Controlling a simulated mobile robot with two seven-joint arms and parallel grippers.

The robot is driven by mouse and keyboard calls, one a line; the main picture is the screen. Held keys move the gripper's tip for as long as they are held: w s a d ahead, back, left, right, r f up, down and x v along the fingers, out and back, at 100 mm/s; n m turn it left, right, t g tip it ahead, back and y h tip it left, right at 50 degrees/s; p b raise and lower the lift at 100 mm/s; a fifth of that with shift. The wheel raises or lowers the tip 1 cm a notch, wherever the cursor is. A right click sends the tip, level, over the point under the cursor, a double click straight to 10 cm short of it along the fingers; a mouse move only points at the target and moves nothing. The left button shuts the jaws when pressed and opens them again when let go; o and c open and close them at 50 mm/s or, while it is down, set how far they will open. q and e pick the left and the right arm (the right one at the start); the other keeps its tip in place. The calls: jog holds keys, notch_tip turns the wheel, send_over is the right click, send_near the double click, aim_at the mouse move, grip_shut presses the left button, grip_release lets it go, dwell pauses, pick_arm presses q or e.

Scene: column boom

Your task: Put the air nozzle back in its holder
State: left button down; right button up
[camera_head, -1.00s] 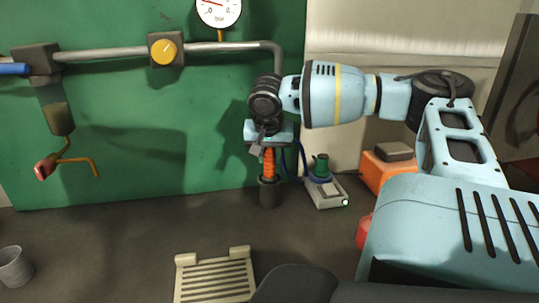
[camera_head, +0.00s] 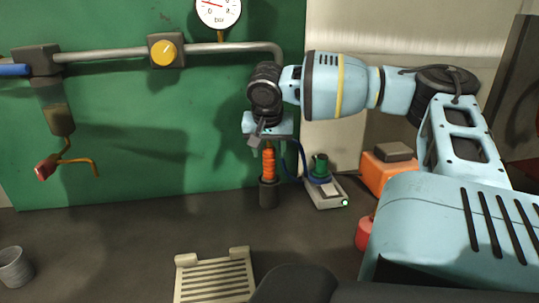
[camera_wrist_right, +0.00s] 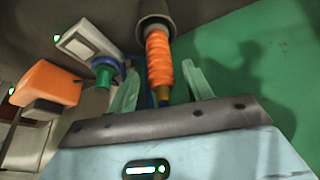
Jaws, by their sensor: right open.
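The air nozzle (camera_head: 268,164), with an orange ribbed body, stands upright in a dark cup-shaped holder (camera_head: 268,194) in front of the green panel. In the right wrist view the orange nozzle (camera_wrist_right: 159,60) runs into the dark mouth of the holder (camera_wrist_right: 153,12), and its brass-coloured end points towards my palm. My right gripper (camera_head: 264,144) is above the nozzle, pointing down. In the wrist view the right gripper's (camera_wrist_right: 160,86) fingers are apart, one on each side of the nozzle's near end, with gaps visible. My left gripper is out of view.
A blue hose (camera_head: 302,158) hangs beside the nozzle. A grey device (camera_head: 328,194) with a green-topped part stands just right of the holder. An orange box (camera_head: 386,175) is farther right. A slatted beige tray (camera_head: 214,280) lies in front. A grey cup (camera_head: 14,267) stands far left.

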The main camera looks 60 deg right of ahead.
jog(key=v, duration=0.9)
jog(key=shift+a+r, duration=0.15)
jog(key=shift+r, duration=0.05)
dwell(1.0)
